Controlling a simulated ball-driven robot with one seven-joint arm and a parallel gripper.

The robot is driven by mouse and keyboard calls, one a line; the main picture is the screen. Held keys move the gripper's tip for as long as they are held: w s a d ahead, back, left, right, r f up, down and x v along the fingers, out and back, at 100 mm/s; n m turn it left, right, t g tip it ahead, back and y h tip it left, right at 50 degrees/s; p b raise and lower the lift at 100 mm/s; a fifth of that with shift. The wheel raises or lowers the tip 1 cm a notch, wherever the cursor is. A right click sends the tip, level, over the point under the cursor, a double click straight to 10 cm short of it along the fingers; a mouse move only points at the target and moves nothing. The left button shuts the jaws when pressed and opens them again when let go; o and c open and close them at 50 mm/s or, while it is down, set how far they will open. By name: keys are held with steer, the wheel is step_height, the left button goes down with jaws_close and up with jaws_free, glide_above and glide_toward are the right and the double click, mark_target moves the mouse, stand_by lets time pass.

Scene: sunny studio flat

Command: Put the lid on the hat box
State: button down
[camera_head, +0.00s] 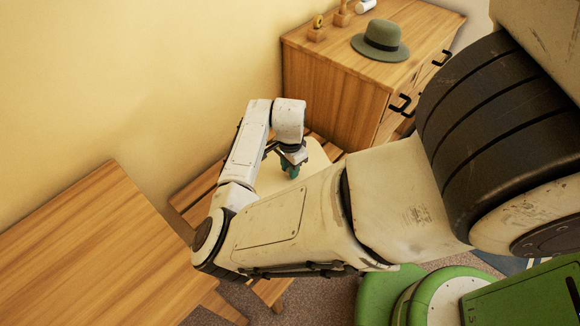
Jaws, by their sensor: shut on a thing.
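My gripper (291,171) points down over a pale cream, flat panel with rounded corners, which looks like the lid (318,162). The gripper is shut on it near its middle, at a small teal part; whether this teal part is a knob or my fingertips is hard to tell. My forearm covers the near part of the lid. No hat box wall can be made out; the box may be hidden under the lid or behind my arm.
A slatted wooden bench (190,196) lies below the lid, against the yellow wall. A wooden cabinet (330,95) behind it carries a green hat (381,42) and small wooden items (317,30). A wooden table (95,255) stands at left.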

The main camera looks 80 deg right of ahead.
steer(key=shift+c, duration=1.6)
jaws_free()
steer(key=shift+r, duration=0.1)
steer(key=shift+r+p, duration=3.35)
steer(key=shift+r, duration=0.05)
jaws_close()
steer(key=shift+f+b, duration=1.85)
steer(key=shift+f, duration=1.05)
steer(key=shift+r, duration=0.1)
